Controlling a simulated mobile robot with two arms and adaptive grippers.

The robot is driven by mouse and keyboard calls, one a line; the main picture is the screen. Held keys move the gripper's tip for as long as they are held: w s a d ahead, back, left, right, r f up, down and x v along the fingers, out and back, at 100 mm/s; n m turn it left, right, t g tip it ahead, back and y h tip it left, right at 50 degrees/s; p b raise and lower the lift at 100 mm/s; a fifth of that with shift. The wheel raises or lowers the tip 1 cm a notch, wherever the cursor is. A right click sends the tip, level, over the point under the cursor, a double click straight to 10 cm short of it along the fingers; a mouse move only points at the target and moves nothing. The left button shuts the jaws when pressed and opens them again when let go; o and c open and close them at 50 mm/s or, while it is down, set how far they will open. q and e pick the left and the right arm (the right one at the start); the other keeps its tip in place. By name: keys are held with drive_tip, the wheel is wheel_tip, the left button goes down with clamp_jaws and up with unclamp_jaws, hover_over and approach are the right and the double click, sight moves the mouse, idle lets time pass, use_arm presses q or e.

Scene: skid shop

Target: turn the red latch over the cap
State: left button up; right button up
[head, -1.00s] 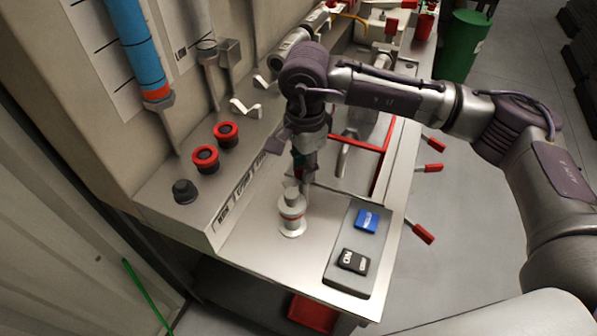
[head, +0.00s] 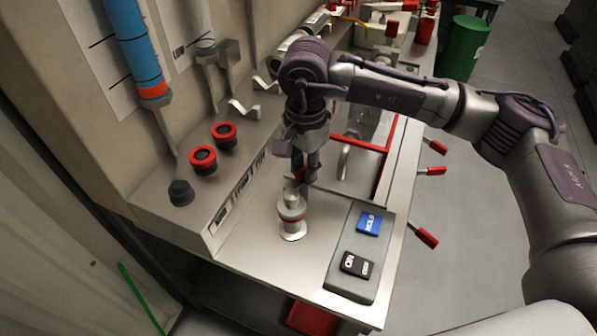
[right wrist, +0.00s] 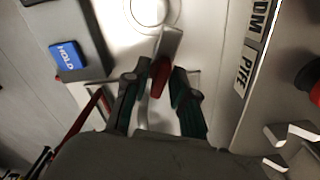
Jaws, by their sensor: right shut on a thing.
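The pale round cap fitting (head: 291,212) stands upright on the bench top, with a thin red band around it. In the right wrist view its white round top (right wrist: 148,12) is at the upper edge. The red latch (right wrist: 160,76) has a red tip and a grey metal arm that reaches toward the cap. My right gripper (head: 303,176) points down just behind the cap. In the right wrist view its dark green-padded fingers (right wrist: 154,78) are on both sides of the red tip, shut on it. The latch is mostly hidden in the head view. My left gripper is out of view.
A panel with a blue HOLD button (head: 368,223) and a black button (head: 356,264) lies right of the cap. Red and black knobs (head: 203,160) stand on the left ledge. Red-handled levers (head: 426,237) stick out along the right edge.

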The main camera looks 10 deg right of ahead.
sight(304, 168)
drive_tip(key=shift+f, duration=0.1)
drive_tip(key=o, duration=0.7)
drive_tip(key=shift+r+p, duration=1.6)
drive_tip(key=shift+r, duration=2.25)
